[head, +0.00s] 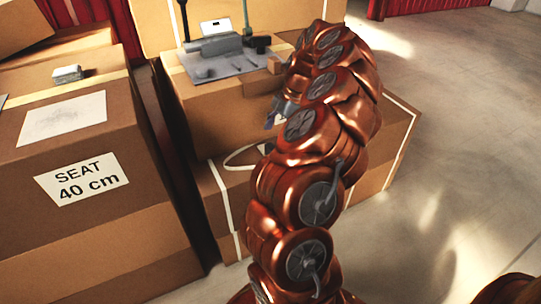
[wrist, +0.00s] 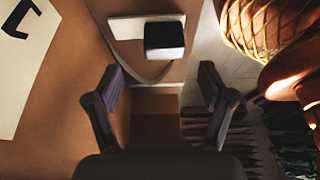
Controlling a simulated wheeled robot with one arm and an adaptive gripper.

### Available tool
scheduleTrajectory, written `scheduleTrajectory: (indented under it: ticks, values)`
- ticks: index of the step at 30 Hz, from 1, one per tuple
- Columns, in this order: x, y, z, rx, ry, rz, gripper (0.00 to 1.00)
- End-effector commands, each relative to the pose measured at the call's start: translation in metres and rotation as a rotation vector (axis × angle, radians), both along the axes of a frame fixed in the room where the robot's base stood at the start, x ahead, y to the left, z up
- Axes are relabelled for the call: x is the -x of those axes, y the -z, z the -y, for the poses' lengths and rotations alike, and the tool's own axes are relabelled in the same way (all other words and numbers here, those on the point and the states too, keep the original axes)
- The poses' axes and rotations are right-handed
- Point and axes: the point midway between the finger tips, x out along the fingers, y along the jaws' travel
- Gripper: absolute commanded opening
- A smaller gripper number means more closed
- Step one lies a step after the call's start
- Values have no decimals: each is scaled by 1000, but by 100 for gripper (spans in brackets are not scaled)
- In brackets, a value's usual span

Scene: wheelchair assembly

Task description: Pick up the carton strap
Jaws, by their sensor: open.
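A white carton strap (head: 222,198) runs down the front of the low wide carton in the head view. A pale strap loop (head: 242,150) stands out near that carton's top edge, partly hidden behind my arm. My gripper (head: 273,114) is small and partly covered by the arm, above and right of the loop. In the wrist view my gripper (wrist: 160,77) has its two dark fingers apart with nothing held between them. A thin pale curved line crosses the brown surface just beyond the fingertips; I cannot tell for certain that it is the strap.
A carton labelled "SEAT 40 cm" (head: 90,222) stands at left. A middle carton (head: 210,110) carries a grey tray (head: 215,67) with small devices. In the wrist view a dark block (wrist: 164,39) lies beyond the fingers. Open floor (head: 450,150) lies right.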

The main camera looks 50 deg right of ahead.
Motion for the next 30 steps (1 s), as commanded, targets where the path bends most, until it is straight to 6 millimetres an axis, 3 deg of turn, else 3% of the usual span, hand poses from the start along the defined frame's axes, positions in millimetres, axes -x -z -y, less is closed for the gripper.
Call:
scheduleTrajectory:
  ticks: [15,23,30]
  values:
    - [0,50,-17,0,0,1,81]
    - [-1,52,-19,0,1,1,81]
    - [-1,52,-19,0,1,1,56]
